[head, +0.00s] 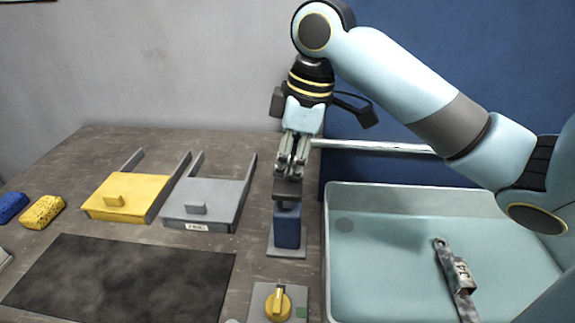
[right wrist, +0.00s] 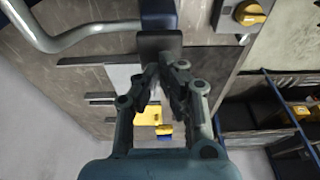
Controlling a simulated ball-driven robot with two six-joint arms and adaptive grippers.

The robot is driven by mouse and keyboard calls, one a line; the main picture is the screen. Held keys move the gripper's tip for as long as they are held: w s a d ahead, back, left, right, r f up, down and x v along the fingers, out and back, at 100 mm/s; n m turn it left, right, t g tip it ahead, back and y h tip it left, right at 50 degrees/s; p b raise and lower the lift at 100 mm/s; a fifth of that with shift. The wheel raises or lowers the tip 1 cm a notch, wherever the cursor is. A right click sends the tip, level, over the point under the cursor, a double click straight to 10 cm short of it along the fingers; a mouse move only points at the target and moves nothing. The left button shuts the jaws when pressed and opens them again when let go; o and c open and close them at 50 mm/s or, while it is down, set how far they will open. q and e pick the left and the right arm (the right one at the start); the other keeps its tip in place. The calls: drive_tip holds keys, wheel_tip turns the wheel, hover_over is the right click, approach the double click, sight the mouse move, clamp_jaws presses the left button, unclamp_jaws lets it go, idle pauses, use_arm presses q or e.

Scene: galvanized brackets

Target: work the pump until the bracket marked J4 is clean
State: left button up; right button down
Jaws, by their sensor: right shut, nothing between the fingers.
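The pump (head: 287,228) has a blue body and a dark block on top, and stands left of the basin. My right gripper (head: 289,174) points down with shut, empty fingers just above or against the dark block; I cannot tell if they touch. In the right wrist view the fingertips (right wrist: 165,75) are close to the pump's dark block (right wrist: 159,45). A metal bracket (head: 463,290) with dark mottled patches lies in the pale basin (head: 345,275). Its small tag (head: 462,271) is too small to read. My left gripper is out of view.
A metal pipe (head: 380,147) runs over the basin's back edge. A yellow knob (head: 278,302) sits in front of the pump.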

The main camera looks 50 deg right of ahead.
sight(289, 186)
drive_tip(key=shift+f, duration=0.15)
drive_tip(key=shift+f+b, duration=0.95)
drive_tip(key=shift+f, duration=1.15)
wheel_tip(289, 186, up, 5)
drive_tip(key=p, duration=0.5)
drive_tip(key=shift+f+p, duration=0.15)
drive_tip(key=shift+p, duration=0.25)
drive_tip(key=shift+f, duration=0.1)
drive_tip(key=shift+f, duration=0.1)
